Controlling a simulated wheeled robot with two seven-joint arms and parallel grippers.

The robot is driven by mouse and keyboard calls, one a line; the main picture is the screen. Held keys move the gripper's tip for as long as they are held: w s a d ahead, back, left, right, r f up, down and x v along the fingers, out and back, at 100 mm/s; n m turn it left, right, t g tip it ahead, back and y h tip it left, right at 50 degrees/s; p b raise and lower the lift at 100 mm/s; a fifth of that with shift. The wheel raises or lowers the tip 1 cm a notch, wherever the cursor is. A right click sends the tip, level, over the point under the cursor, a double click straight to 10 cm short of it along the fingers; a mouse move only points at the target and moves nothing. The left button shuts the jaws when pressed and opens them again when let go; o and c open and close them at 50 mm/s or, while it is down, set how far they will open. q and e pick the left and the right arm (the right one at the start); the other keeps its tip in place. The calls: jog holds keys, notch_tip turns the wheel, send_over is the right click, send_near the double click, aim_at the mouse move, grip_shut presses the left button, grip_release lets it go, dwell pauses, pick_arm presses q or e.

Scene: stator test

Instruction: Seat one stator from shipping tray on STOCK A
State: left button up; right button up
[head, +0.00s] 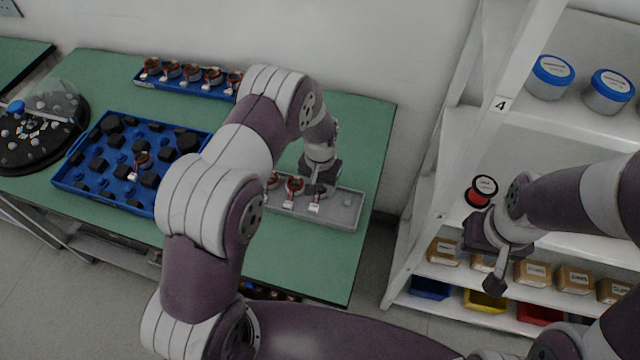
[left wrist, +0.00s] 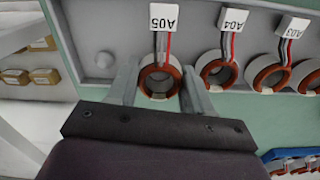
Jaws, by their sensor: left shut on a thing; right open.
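The grey tray (head: 340,217) lies at the right of the green table, with a row of copper-wound stators. In the left wrist view, white tags on them read A05, A04 and A03. My left gripper (head: 318,187) is over the tray. In the left wrist view its fingers (left wrist: 160,92) are shut on either side of stator A05 (left wrist: 160,82), beside stator A04 (left wrist: 217,72). I cannot tell whether A05 rests on the tray or is slightly raised. My right gripper (head: 483,262) is open and empty in front of the shelf. No STOCK A sign is readable.
A large blue tray (head: 98,194) holds black blocks and one stator (head: 142,160). A narrow blue tray (head: 185,92) with several stators stands at the back. A round dark fixture (head: 30,150) is at the left. A white shelf (head: 455,215) with boxes and jars stands right.

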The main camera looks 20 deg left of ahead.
pick_arm(q)
jog(key=shift+f+b, duration=0.3)
jog(key=shift+f, duration=0.2)
jog(key=shift+f, duration=0.25)
dwell(0.3)
jog(key=o, duration=1)
jog(key=shift+r, duration=0.1)
jog(key=shift+r+p, duration=1.75)
jog(key=shift+r, duration=0.7)
